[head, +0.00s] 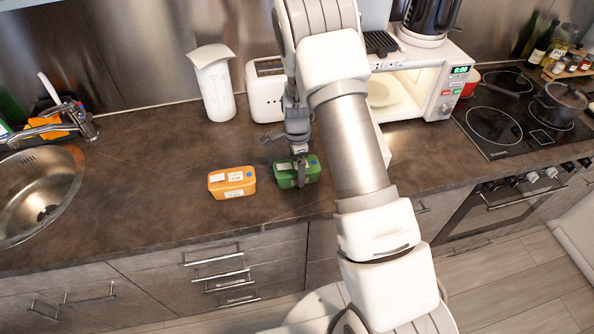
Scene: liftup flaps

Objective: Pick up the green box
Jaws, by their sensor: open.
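The green box (286,180) is a small container with white labels, lying on the brown countertop (150,170) near its front edge. My gripper (299,172) is directly over the box, pointing down, with a finger in front of the box's near side. The jaws are open. The far finger is hidden, and I cannot tell whether the fingers touch the box. The box rests on the counter.
An orange box (232,183) lies just left of the green one. An open microwave (420,85) is at right, partly behind my arm. A sink (38,192) is far left.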

